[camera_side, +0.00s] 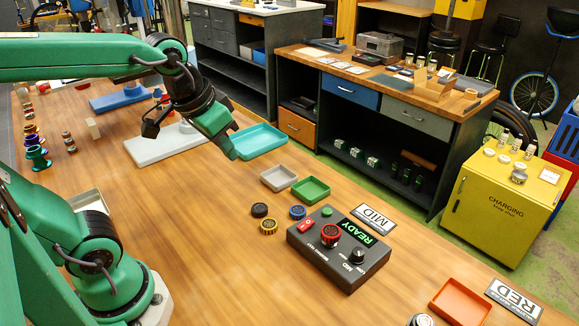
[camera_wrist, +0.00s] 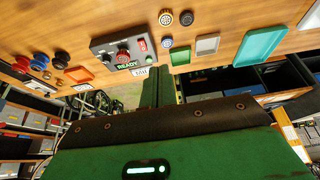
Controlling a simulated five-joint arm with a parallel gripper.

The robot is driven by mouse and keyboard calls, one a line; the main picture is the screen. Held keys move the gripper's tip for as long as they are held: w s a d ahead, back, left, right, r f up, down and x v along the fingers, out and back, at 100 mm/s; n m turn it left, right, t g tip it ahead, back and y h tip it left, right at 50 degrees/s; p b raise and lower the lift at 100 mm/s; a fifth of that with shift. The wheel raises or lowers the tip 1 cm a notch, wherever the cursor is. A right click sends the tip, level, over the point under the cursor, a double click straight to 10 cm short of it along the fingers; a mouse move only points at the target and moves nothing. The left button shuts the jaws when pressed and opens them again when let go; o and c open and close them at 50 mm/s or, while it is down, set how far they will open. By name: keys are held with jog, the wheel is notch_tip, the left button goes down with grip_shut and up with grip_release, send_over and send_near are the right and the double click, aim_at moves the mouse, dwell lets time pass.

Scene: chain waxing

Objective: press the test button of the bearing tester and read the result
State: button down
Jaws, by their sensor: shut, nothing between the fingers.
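The bearing tester (camera_side: 322,262) is a dark box on the wooden bench in the side view. Its display (camera_side: 356,233) reads READY in green. A red ring-shaped bearing (camera_side: 330,235) sits on its top. A small round green button (camera_side: 327,211), a red switch (camera_side: 305,225) and a black knob (camera_side: 357,256) are also on top. The tester (camera_wrist: 103,48) shows upper left in the wrist view. My gripper (camera_side: 230,152) is shut and empty, above the bench near the teal tray, well up and left of the tester. Its fingers (camera_wrist: 158,88) show together in the wrist view.
A black bearing (camera_side: 260,210), a gold one (camera_side: 268,227) and a blue one (camera_side: 297,212) lie left of the tester. Grey (camera_side: 279,178), green (camera_side: 310,190) and teal (camera_side: 258,139) trays lie behind them. A MID sign (camera_side: 373,218) and an orange tray (camera_side: 461,301) lie right.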

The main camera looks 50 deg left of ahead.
jog(key=w+d+g, duration=0.2)
jog(key=w+d, duration=0.1)
jog(key=w, duration=0.9)
jog(key=g, duration=0.2)
send_over(326, 210)
notch_tip(326, 210, down, 7)
jog(key=shift+s+a, duration=0.25)
jog(key=shift+a, duration=0.15)
jog(key=shift+f, duration=0.1)
jog(key=f, duration=1.3)
jog(key=shift+w+d+f, duration=0.2)
jog(key=shift+d+f, duration=0.15)
